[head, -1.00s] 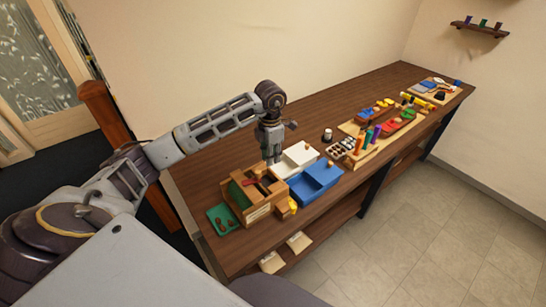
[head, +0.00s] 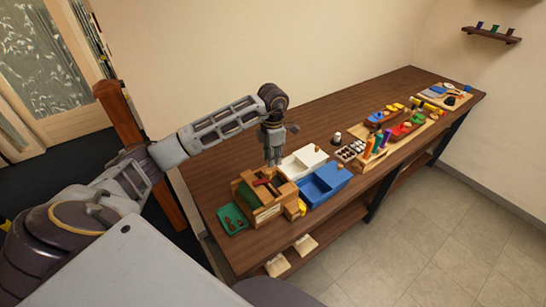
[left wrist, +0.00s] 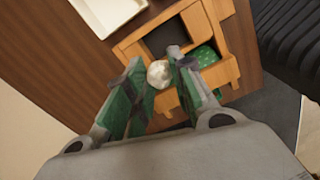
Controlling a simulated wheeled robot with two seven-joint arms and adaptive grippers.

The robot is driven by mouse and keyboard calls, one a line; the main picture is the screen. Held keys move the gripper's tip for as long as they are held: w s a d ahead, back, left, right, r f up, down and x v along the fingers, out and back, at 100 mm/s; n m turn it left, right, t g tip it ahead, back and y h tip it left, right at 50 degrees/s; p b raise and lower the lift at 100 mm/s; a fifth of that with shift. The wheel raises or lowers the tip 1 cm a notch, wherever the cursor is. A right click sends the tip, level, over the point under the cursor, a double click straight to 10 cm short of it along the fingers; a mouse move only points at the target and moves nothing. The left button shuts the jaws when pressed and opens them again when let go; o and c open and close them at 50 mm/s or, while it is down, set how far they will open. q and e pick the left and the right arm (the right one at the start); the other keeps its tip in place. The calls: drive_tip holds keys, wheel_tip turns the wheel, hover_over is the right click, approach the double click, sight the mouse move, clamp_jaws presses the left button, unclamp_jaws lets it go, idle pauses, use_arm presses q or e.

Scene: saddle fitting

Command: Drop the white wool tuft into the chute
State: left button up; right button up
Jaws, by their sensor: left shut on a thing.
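My left gripper (head: 273,160) hangs above the table by the back of the wooden box (head: 265,214), beside the white tray. In the left wrist view its two fingers (left wrist: 160,76) are closed around the white wool tuft (left wrist: 159,73), a small pale ball at the fingertips. The tuft appears over the wooden box (left wrist: 231,70), which has a dark square opening (left wrist: 172,39) and a green dotted part (left wrist: 205,56). I cannot tell which opening is the chute. The tuft cannot be made out in the head view. My right gripper is not in view.
A white tray (head: 306,158) and a blue tray (head: 322,186) stand right of the box. A green dish (head: 233,220) lies to its left. Racks with coloured pieces (head: 385,132) fill the table farther right. Bare tabletop (head: 213,184) lies behind the box.

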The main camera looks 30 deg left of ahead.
use_arm(q)
drive_tip(key=shift+f, duration=0.1)
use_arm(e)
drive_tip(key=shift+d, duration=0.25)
use_arm(q)
drive_tip(key=shift+d+f, duration=0.1)
drive_tip(key=shift+f, duration=0.05)
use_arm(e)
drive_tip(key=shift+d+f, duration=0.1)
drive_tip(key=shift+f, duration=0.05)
use_arm(q)
drive_tip(key=shift+f, duration=0.15)
drive_tip(key=shift+f+b, duration=0.95)
drive_tip(key=shift+f, duration=0.45)
drive_tip(key=shift+f+b, duration=0.3)
drive_tip(key=shift+f, duration=0.35)
drive_tip(key=shift+f+b, duration=0.3)
drive_tip(key=shift+f, duration=0.3)
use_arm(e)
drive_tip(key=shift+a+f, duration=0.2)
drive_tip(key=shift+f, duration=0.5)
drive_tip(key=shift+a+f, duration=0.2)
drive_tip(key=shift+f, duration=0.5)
